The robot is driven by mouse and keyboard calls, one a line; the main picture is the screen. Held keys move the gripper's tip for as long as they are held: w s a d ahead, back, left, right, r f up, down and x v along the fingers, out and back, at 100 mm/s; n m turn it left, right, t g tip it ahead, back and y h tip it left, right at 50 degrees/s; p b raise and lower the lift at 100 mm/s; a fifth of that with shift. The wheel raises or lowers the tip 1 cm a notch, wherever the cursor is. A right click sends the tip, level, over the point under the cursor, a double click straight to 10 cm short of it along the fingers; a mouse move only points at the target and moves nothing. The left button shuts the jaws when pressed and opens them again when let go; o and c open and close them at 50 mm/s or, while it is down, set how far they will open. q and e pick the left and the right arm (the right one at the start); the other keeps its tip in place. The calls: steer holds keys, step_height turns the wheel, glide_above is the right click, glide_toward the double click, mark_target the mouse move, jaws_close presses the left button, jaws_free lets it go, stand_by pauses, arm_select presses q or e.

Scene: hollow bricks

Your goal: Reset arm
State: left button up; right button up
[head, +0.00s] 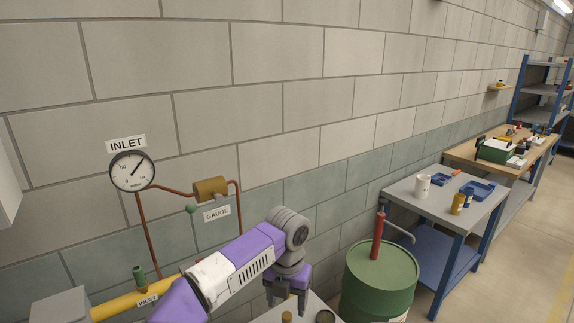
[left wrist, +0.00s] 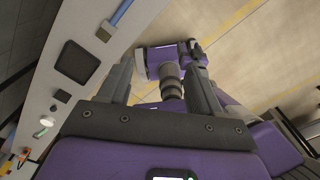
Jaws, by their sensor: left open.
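My left arm comes in from the lower left of the head view, and my left gripper (head: 287,300) hangs fingers down at the bottom middle. It is open, with a clear gap between its dark fingers and nothing between them. In the left wrist view its two fingers (left wrist: 163,85) stand well apart, with nothing held. Purple and grey parts of my own body show beyond them.
A pale bench top (head: 312,302) with small items lies below the gripper. A green drum (head: 378,280) with a red pump (head: 378,235) stands to its right. A yellow inlet pipe (head: 125,303) and pressure gauge (head: 132,171) are at left. A grey table (head: 425,205) stands farther right.

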steer(key=s+g+y, duration=0.3)
steer(key=s+y, duration=0.1)
steer(key=s, duration=0.5)
arm_select(q)
steer(key=s+d+f+n+g+h, duration=0.1)
steer(key=s+f+n+h, duration=0.15)
steer(key=f+n, duration=0.9)
steer(key=s+f+n+g+h, duration=0.1)
steer(key=s+f+n+h, duration=0.35)
steer(key=f, duration=1.15)
steer(key=s+a+f+n+t+y, duration=0.1)
steer(key=s+a+f+n, duration=0.55)
steer(key=n, duration=0.65)
steer(key=s+a+f+n+t+y, duration=0.15)
steer(key=s+a+f+n, duration=0.25)
steer(key=s+f+n, duration=0.55)
step_height(320, 180, down, 8)
steer(key=n+b, duration=0.4)
steer(key=b, duration=0.6)
arm_select(e)
step_height(320, 180, down, 11)
steer(key=shift+r, duration=0.15)
arm_select(q)
steer(key=shift+a, duration=0.1)
arm_select(e)
steer(key=shift+w, duration=0.1)
